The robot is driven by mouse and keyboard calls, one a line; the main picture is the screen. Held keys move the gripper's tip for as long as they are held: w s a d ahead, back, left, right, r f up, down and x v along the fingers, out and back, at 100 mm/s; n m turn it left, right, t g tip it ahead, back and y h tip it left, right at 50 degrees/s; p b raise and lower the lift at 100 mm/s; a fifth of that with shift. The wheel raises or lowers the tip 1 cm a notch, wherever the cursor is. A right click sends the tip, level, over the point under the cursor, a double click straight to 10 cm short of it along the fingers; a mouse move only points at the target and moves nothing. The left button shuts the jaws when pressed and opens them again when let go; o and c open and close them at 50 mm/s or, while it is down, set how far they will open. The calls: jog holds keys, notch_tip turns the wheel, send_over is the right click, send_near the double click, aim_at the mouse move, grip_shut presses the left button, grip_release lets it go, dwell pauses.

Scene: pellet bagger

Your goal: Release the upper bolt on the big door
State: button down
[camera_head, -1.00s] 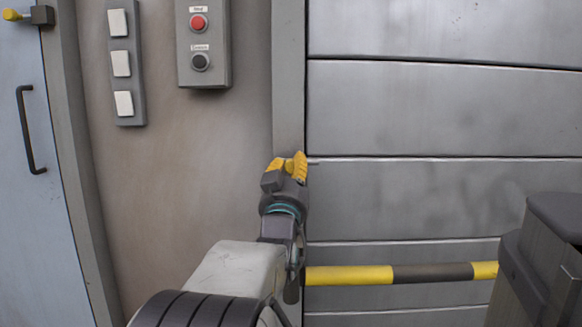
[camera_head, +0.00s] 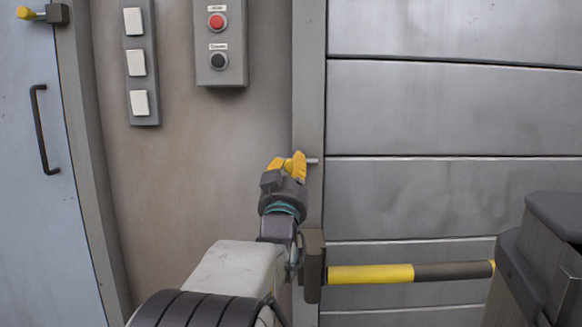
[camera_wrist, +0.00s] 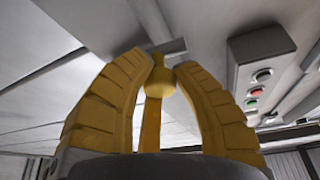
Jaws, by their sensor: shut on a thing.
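The big door (camera_head: 430,110) is the grey panelled one at the right of the head view. My gripper (camera_head: 287,165), with yellow fingers, is at the grey door post left of it. In the wrist view the fingers (camera_wrist: 158,85) are closed around the yellow knob (camera_wrist: 159,82) of the upper bolt. The bolt's thin grey rod (camera_head: 312,161) sticks out to the right of my gripper, its tip just short of the door's left edge. The bolt's body is mostly hidden by my gripper.
A yellow and black bar (camera_head: 370,275) crosses the big door lower down, with a dark bracket (camera_head: 313,265). A button box (camera_head: 219,45) and a switch strip (camera_head: 139,62) are on the wall. A pale blue door (camera_head: 30,180) stands at left.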

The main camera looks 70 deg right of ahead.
jog(key=c, duration=0.9)
grip_release()
jog(key=shift+w+a+r, duration=0.1)
jog(key=shift+w, duration=0.05)
jog(key=shift+c, duration=0.2)
jog(key=v, duration=1.2)
